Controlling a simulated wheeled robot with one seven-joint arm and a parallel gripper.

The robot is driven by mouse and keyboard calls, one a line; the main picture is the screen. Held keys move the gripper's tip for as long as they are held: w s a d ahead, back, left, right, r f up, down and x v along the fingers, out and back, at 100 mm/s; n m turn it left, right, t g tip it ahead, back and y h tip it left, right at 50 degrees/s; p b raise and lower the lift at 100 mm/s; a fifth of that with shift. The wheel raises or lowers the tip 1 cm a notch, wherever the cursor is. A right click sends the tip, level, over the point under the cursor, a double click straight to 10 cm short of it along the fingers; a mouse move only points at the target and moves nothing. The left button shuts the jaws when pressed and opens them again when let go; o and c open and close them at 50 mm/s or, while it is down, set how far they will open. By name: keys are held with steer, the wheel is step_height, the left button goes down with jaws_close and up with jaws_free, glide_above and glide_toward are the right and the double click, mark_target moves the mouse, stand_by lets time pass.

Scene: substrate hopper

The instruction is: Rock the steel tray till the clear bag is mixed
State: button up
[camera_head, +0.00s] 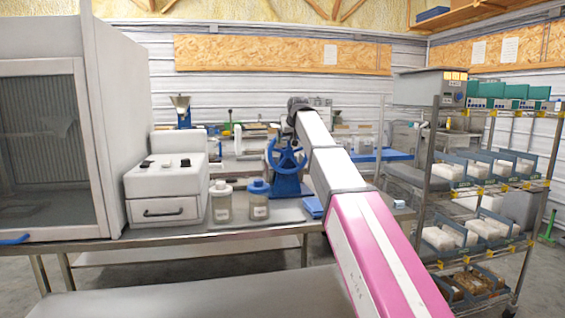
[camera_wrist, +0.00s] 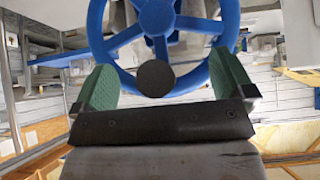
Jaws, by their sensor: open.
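I cannot make out a steel tray or a clear bag for certain in either view. My gripper (camera_head: 298,104) is at the far end of my raised arm, above a blue spoked handwheel (camera_head: 269,154) on the bench. In the wrist view my gripper (camera_wrist: 163,82) is open, its two green-padded fingers spread apart. The blue handwheel (camera_wrist: 97,40) fills the view beyond the fingers, with a dark round knob (camera_wrist: 154,77) showing between them. I see nothing held, and I cannot tell whether a finger touches the wheel.
A glass-fronted cabinet (camera_head: 45,140) stands left. A wire rack (camera_head: 490,185) with bins of white bags stands right.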

steer(key=shift+r, duration=0.1)
steer(key=shift+r, duration=3.95)
